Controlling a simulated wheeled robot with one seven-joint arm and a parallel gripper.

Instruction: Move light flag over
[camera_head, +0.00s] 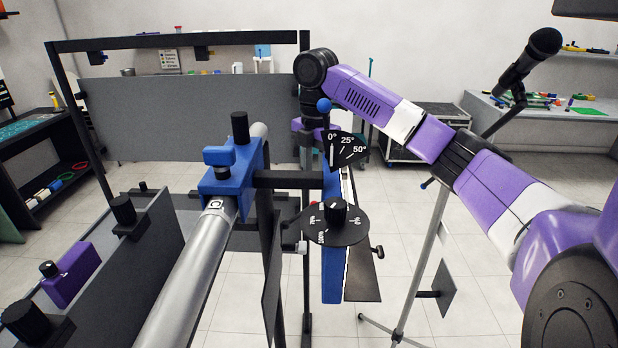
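I cannot tell for certain which part is the light flag. A thin black panel (271,275) hangs nearly edge-on under the blue clamp (228,175) on the grey tube. A smaller dark panel (437,290) is beside the tripod stand (419,262) at right. My purple arm reaches in from the right, and its black wrist bends down at the top centre. My gripper (309,138) is behind the blue-ended lever and the angle dial (346,147). Its fingertips are mostly hidden, so its opening and any contact do not show.
A blue upright with a round black dial plate (335,222) stands at centre. The grey tube (196,265) runs toward me at left. A dark frame with a grey panel (190,115) stands behind. A microphone (530,59) is at upper right. Open tiled floor (480,265) lies right.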

